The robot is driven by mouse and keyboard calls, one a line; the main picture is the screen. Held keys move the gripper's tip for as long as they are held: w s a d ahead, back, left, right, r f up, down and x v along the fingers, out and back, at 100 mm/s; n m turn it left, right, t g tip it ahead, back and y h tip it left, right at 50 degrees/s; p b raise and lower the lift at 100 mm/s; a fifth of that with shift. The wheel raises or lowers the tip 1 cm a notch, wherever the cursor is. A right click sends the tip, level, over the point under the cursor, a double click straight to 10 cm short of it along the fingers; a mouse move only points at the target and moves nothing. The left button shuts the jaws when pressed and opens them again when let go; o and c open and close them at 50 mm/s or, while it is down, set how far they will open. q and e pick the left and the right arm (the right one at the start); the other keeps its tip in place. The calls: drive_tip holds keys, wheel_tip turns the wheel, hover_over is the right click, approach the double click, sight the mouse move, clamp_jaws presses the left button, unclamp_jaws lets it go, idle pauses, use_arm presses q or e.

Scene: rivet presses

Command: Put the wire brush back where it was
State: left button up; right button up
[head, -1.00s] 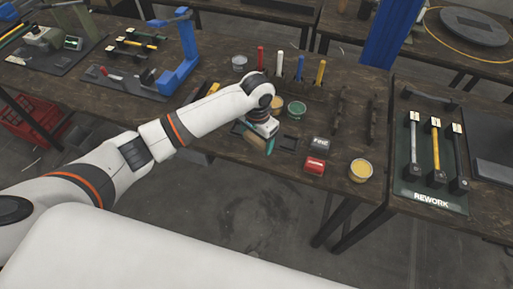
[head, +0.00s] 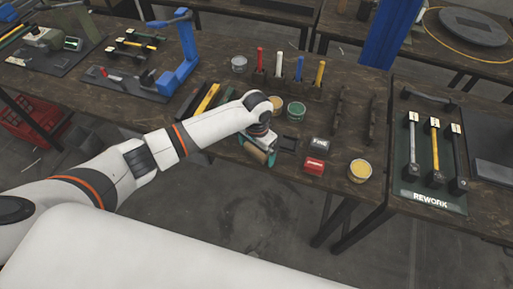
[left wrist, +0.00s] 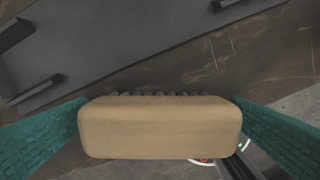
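The wire brush (head: 256,154) has a tan wooden block. In the left wrist view the block (left wrist: 160,127) fills the middle, with a row of dark bristles (left wrist: 150,94) along its far side. My left gripper (head: 259,152) has its teal fingers against both ends of the block and holds it near the front edge of the dark wooden bench (head: 338,101). Whether the brush touches the bench I cannot tell. A small dark tray (head: 288,143) lies just right of the gripper. My right gripper is not in view.
A black block marked FINE (head: 319,144), a red block (head: 315,166) and a yellow tin (head: 360,170) stand to the right. A blue press (head: 179,65) stands back left.

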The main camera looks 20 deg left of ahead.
use_arm(q)
drive_tip(key=shift+r, duration=0.1)
wheel_tip(320, 180, up, 12)
idle(0.6)
idle(0.4)
